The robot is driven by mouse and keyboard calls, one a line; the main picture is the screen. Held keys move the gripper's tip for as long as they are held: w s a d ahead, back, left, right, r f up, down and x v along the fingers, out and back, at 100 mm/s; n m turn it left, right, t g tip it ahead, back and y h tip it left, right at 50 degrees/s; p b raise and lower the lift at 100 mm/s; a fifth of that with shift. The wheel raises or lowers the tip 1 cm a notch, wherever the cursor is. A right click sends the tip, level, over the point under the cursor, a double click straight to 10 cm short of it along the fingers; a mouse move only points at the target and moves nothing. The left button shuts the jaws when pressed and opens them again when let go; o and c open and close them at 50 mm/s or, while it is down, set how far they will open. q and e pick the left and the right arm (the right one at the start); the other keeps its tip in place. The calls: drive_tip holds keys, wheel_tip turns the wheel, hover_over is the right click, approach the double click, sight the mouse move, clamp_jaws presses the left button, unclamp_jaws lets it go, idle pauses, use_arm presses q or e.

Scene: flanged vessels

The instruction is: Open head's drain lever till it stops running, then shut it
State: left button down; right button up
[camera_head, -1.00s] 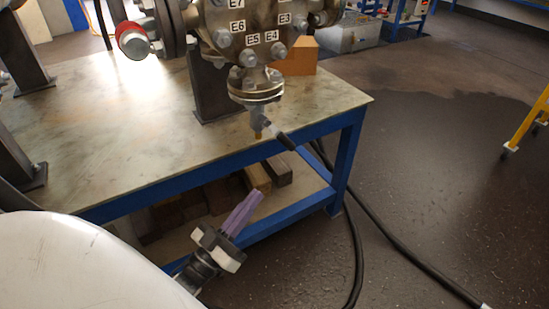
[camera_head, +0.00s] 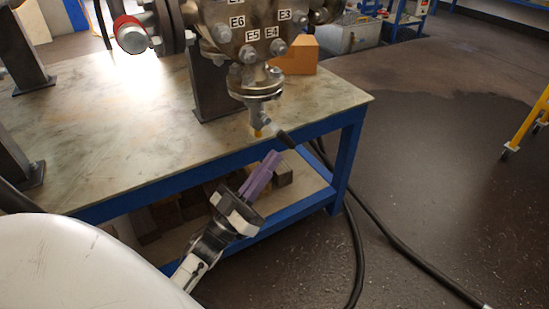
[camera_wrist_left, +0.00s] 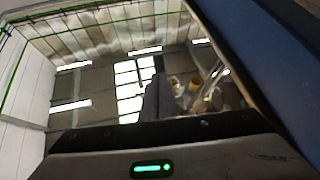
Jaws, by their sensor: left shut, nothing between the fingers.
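The head (camera_head: 255,35) is a metal flanged vessel end with labelled bolts, above the table. Its drain valve (camera_head: 260,118) hangs below a small flange, with a yellowish outlet tip. The black drain lever (camera_head: 286,139) slants down to the right from the valve. No stream shows at the outlet. My left gripper (camera_head: 275,157), with purple fingers, is shut and empty just below the lever, close to its end; I cannot tell whether they touch. In the left wrist view the fingers (camera_wrist_left: 158,98) point up beside the blurred valve (camera_wrist_left: 205,92). My right gripper is not in view.
The table (camera_head: 110,125) has a blue frame; its front edge runs just behind my left gripper. Blocks lie on the lower shelf. A black hose (camera_head: 400,250) crosses the wet floor at right. A yellow stand (camera_head: 530,120) is at far right.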

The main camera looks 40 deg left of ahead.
use_arm(q)
drive_tip(key=shift+x, duration=1.05)
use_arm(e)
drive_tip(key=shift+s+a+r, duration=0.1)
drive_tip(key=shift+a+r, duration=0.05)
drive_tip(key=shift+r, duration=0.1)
